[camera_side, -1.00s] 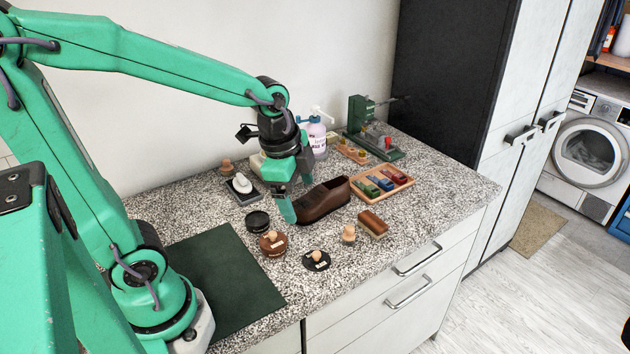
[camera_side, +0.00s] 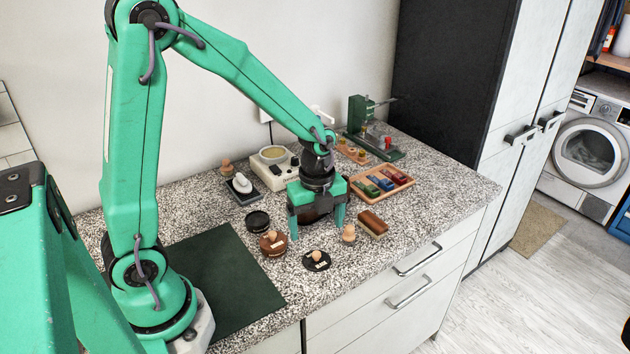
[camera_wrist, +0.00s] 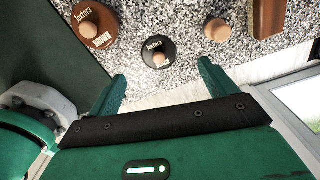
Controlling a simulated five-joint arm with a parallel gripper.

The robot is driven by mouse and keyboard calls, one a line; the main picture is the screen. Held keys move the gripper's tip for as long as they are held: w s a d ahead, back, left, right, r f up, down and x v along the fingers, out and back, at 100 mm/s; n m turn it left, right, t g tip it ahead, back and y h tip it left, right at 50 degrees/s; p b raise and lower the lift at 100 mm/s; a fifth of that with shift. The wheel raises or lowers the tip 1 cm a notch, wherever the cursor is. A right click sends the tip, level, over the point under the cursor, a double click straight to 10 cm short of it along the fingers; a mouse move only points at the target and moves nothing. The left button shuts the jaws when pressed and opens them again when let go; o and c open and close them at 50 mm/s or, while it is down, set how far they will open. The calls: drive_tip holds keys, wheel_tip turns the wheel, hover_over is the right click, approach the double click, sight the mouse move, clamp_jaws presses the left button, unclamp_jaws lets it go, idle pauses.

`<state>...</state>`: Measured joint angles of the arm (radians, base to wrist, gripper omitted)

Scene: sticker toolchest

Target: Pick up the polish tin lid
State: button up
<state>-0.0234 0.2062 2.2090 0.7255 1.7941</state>
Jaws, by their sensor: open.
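A black round lid with a pale wooden knob (camera_side: 317,261) lies on the granite counter near its front edge; it also shows in the wrist view (camera_wrist: 157,52), with a pale label. A brown labelled disc with a similar knob (camera_side: 273,244) lies to its left; it is at the upper left in the wrist view (camera_wrist: 95,26). A black round tin (camera_side: 258,221) sits behind the brown disc. My gripper (camera_side: 318,229) is open and empty, pointing down behind the black lid. In the wrist view my open fingers (camera_wrist: 162,72) point towards the black lid without touching it.
A small knobbed piece (camera_side: 348,233) and a brown brush (camera_side: 372,224) stand right of the black lid. A wooden tray of coloured pieces (camera_side: 383,182) is further back. A dark green mat (camera_side: 225,275) lies to the left. My gripper mostly hides the brown shoe.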

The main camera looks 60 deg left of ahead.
sight(316, 252)
drive_tip(key=shift+f, duration=1.25)
drive_tip(key=shift+s+d+f, duration=0.1)
drive_tip(key=shift+s+f, duration=0.05)
drive_tip(key=shift+f, duration=1.15)
drive_tip(key=shift+s+d+f, duration=0.1)
drive_tip(key=shift+f, duration=1.2)
drive_tip(key=c, duration=1)
drive_tip(key=shift+r, duration=0.1)
drive_tip(key=shift+c, duration=0.2)
